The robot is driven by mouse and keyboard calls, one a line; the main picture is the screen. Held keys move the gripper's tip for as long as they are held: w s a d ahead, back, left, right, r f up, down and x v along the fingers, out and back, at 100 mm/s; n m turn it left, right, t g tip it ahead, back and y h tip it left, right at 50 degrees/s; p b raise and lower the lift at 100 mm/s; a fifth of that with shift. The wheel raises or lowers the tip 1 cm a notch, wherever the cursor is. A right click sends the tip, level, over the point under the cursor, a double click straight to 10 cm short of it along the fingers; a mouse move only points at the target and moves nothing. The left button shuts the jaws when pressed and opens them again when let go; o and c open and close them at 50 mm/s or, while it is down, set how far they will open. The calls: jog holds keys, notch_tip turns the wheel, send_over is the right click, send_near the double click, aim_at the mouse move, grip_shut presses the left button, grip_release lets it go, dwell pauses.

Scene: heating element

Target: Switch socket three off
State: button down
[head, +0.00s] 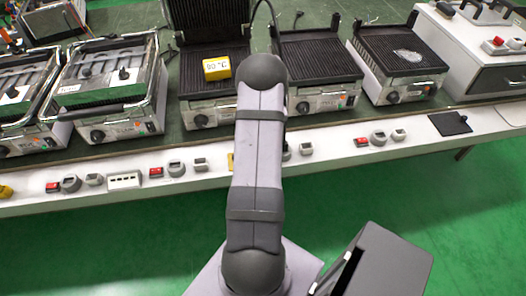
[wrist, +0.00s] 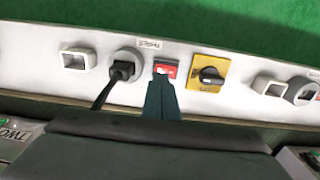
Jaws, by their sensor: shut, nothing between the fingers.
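In the wrist view, a red switch (wrist: 166,68) in a white frame sits on the white panel strip (wrist: 30,45), under a small label (wrist: 150,44) that seems to read "THREE" upside down. My gripper (wrist: 162,84) is shut and empty, with its tips right at the red switch and covering part of it. I cannot tell whether they touch. Left of the switch is a round grey socket (wrist: 137,57) with a black plug (wrist: 123,70) and cable in it. In the head view my arm hides the gripper and this switch.
A yellow rotary switch (wrist: 208,73) with a black knob is close right of the gripper. A square outlet (wrist: 77,59) is at left. In the head view, contact grills (head: 315,60) stand behind the strip, and a yellow block (head: 217,68) lies on one.

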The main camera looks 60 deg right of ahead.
notch_tip(320, 180, up, 3)
jog(key=shift+r+p, duration=0.1)
jog(key=shift+p, duration=0.95)
jog(key=s+a+m+g+y, duration=0.15)
jog(key=s+a, duration=0.25)
jog(key=a, duration=0.5)
jog(key=s+a+g+y, duration=0.1)
jog(key=s+a+y, duration=0.1)
jog(key=s+a, duration=0.45)
jog(key=w+a+r+n+h+p, duration=0.1)
jog(key=w+a+r+n+p, duration=0.1)
jog(key=a+r, duration=0.5)
jog(key=w+a+r+n+t+h+p, duration=0.1)
jog(key=a+r+n, duration=0.4)
jog(key=a, duration=0.5)
jog(key=w+a+r+n+t+h+p, duration=0.1)
jog(key=w+a+r+n+p, duration=0.2)
jog(key=a+r, duration=0.5)
jog(key=shift+w+a+r+p, duration=0.4)
jog(key=shift+w+p, duration=0.1)
jog(key=shift+p, duration=0.65)
